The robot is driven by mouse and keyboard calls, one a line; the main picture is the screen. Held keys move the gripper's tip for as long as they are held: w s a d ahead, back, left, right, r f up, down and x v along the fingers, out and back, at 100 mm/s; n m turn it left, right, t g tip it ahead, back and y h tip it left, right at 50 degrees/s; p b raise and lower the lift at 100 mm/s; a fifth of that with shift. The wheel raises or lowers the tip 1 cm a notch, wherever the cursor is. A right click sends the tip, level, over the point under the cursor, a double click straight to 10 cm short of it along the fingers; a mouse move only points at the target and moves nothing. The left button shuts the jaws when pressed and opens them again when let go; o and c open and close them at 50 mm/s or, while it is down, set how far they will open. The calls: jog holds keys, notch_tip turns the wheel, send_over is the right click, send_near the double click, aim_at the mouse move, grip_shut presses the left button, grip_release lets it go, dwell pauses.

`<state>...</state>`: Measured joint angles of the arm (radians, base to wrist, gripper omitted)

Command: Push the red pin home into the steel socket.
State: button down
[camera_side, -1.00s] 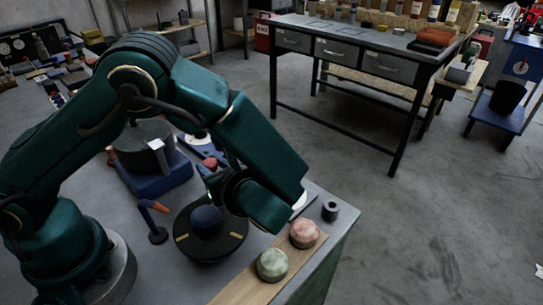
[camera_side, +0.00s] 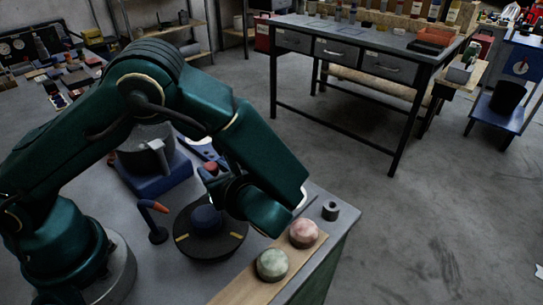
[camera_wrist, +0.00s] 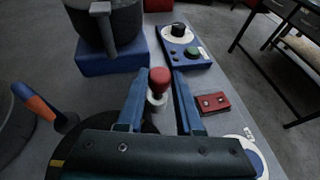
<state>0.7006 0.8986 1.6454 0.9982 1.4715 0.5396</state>
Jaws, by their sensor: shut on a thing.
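The red pin (camera_wrist: 160,80) shows a rounded red head between my fingers in the wrist view. A pale grey cylindrical part (camera_wrist: 157,103) lies just below the head; I cannot tell whether it is pin shaft or steel socket. My gripper (camera_wrist: 161,76) is shut on the pin, one blue finger on each side. In the side view the red head (camera_side: 211,168) shows beyond the dark turntable, and my wrist hides much around it. A short grey hollow cylinder (camera_side: 330,210) stands near the table corner; I cannot tell whether it is the socket.
A grey drum on a blue base (camera_wrist: 110,62) stands left of the pin. A blue panel with knobs (camera_wrist: 195,62) and a red block (camera_wrist: 212,102) lie to the right. An orange-handled lever (camera_side: 155,206) stands by the turntable (camera_side: 238,238). Two round knobs sit on a wooden board (camera_side: 245,291).

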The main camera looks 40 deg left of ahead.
jog(key=shift+f, duration=1.1)
dwell(1.8)
jog(key=shift+w+d+r+m+t, duration=0.15)
jog(key=shift+w+d+r+t, duration=0.15)
jog(key=shift+w+r, duration=0.25)
jog(key=shift+w+d+r+m+t, duration=0.2)
jog(key=shift+w+d+r, duration=0.15)
jog(key=shift+r, duration=0.25)
notch_tip(320, 180, up, 14)
jog(key=a+m+t+h, duration=0.2)
jog(key=a+m+t, duration=0.1)
jog(key=n+g+y, duration=0.1)
jog(key=n+g, duration=0.1)
jog(key=n, duration=0.3)
send_over(215, 163)
jog(key=s+d, duration=0.1)
jog(key=s, duration=0.1)
notch_tip(215, 163, down, 5)
jog(key=shift+d+f, duration=0.2)
jog(key=shift+f, duration=0.2)
jog(key=shift+w, duration=0.1)
jog(key=shift+f, duration=2.9)
jog(key=shift+f, duration=0.5)
